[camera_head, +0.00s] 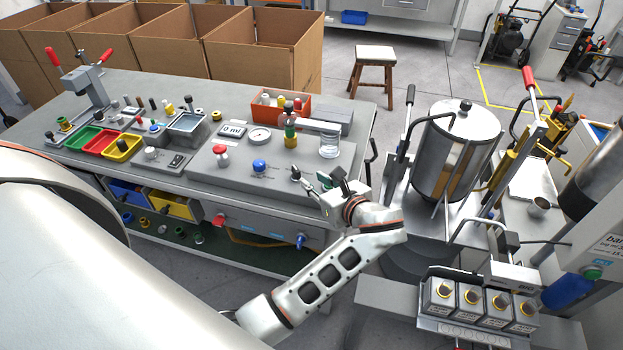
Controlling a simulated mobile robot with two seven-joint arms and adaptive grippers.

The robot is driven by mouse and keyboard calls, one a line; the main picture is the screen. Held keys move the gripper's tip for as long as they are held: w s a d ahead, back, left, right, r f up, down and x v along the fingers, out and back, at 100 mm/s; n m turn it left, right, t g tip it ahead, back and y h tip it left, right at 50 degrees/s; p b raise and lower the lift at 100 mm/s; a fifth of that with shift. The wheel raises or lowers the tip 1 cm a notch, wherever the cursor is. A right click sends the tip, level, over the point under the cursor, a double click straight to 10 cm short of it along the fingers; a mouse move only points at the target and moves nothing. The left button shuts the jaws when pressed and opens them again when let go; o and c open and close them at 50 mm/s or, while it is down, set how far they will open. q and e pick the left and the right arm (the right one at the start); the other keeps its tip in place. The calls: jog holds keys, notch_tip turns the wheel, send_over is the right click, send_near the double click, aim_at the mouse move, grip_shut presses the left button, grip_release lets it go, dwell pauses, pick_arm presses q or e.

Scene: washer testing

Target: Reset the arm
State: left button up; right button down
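My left gripper (318,184) is at the front right corner of the grey test bench (232,104). Its white arm comes up from the lower middle and bends back toward the bench. The fingers show small and point left, close to a small dark-tipped switch on the panel. I cannot tell whether they touch it or how far apart they are. No held object can be made out. My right gripper is not in view.
A steel cylinder (457,150) stands right of my arm, with red-handled levers near it. A block of several square units (480,302) is at lower right. The bench carries coloured trays, a gauge (259,136) and an orange bin (272,110). A stool (374,68) stands behind on open floor.

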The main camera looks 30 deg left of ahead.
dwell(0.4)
pick_arm(q)
jog(key=s+a+f+n+h, duration=0.2)
jog(key=s+a+f+n, duration=0.15)
jog(key=s+n, duration=0.2)
jog(key=s+a+f+n+h, duration=0.25)
jog(key=s+f+n, duration=0.2)
jog(key=s, duration=0.25)
jog(key=s+a+r+n+h, duration=0.2)
jog(key=s+a+n, duration=0.1)
jog(key=s+n, duration=0.45)
jog(key=d+f+n+t+h, duration=0.2)
jog(key=d+f+h, duration=0.5)
jog(key=d+f, duration=0.7)
notch_tip(320, 180, down, 3)
jog(key=shift+s+d+r+n+t, duration=0.25)
jog(key=shift+n+t, duration=0.1)
jog(key=shift+t, duration=0.35)
